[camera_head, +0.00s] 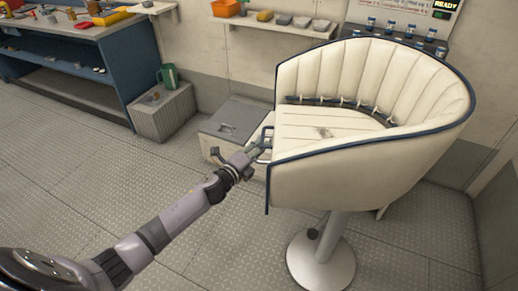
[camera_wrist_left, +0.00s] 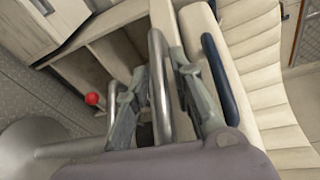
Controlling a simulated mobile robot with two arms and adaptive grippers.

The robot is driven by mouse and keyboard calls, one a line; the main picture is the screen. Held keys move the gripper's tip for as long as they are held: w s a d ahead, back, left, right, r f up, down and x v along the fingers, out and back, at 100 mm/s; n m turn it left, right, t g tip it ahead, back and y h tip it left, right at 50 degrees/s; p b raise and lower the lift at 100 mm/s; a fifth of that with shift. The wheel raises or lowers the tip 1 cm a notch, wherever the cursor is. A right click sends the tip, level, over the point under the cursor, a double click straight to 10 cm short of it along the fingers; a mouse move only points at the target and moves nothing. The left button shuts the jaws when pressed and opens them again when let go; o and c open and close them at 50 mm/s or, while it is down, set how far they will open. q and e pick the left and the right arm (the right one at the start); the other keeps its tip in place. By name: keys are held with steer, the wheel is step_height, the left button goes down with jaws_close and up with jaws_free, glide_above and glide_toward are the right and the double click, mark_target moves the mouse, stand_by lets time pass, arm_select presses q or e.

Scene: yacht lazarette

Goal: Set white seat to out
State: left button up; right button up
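The white seat (camera_head: 365,165) is a tub-shaped chair with blue piping, upright on a white pedestal (camera_head: 322,255). Its cushion (camera_head: 325,125) and ribbed back also show in the left wrist view (camera_wrist_left: 250,60). A curved metal bar (camera_head: 266,138) stands at the seat's left front edge. My left gripper (camera_head: 259,150) is at this bar. In the left wrist view, the two fingers (camera_wrist_left: 158,92) are apart, one on each side of the metal bar (camera_wrist_left: 158,60). Whether they touch it is unclear. My right gripper is out of view.
A low box with a grey lid (camera_head: 230,122) stands behind my gripper. A crate with a green jug (camera_head: 167,77) and a blue workbench (camera_head: 110,70) are at the left. A red knob (camera_wrist_left: 92,98) shows in the left wrist view. The floor left of the pedestal is clear.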

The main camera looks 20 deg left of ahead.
arm_select(q)
steer(key=shift+o, duration=0.7)
steer(key=shift+s, duration=0.1)
steer(key=v, duration=1.2)
